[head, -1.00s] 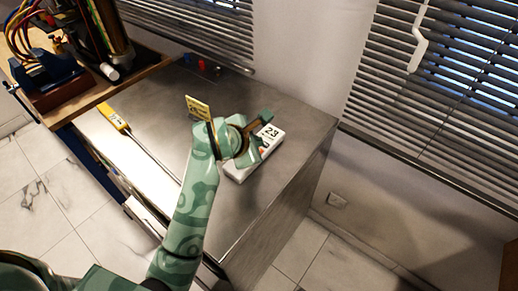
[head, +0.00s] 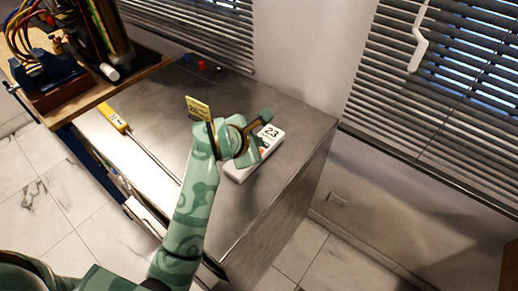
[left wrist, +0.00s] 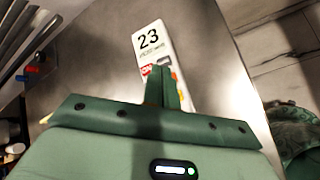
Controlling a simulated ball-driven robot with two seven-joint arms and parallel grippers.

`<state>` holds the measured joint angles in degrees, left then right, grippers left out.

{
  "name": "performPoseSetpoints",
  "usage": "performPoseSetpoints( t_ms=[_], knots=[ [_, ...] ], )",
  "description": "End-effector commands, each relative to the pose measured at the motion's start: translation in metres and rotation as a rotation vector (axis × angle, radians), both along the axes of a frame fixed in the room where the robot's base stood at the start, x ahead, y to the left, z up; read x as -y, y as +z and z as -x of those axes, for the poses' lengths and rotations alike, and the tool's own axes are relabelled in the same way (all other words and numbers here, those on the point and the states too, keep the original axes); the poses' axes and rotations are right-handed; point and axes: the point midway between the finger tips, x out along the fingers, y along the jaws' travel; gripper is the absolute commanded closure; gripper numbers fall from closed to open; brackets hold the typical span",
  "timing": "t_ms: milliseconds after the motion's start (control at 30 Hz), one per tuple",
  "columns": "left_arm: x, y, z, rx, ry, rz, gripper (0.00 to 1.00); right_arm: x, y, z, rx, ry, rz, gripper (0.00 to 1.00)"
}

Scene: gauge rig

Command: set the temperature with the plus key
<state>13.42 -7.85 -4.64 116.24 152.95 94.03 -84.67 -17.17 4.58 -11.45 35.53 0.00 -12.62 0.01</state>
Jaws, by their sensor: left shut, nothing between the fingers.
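A white controller (head: 270,134) lies on the metal bench top near its right edge, and its display reads 23. In the left wrist view the controller (left wrist: 152,42) shows the 23 clearly, with a red key (left wrist: 146,70) and other coloured keys below it. My left gripper (head: 262,138) is over the controller's key end. In the left wrist view its shut, empty fingers (left wrist: 162,80) cover part of the keys. I cannot tell whether the fingertips touch a key, and no plus sign is readable. My right gripper is not in view.
A yellow card (head: 198,107) with small print stands just behind my left wrist. A yellow probe (head: 112,117) with a long metal rod lies left of it. Red and blue small parts (head: 202,65) sit at the back. A wooden shelf (head: 150,68) with equipment overhangs the left.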

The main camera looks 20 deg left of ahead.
Motion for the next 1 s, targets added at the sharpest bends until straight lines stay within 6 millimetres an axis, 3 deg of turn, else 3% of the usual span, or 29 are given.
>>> performPoseSetpoints(
  t_ms=[1000],
  knots=[
    [-0.0001, -0.0081, 0.0002, 0.000, 0.000, 0.000, 1.00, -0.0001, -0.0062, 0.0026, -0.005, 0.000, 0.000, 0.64]
  ],
)
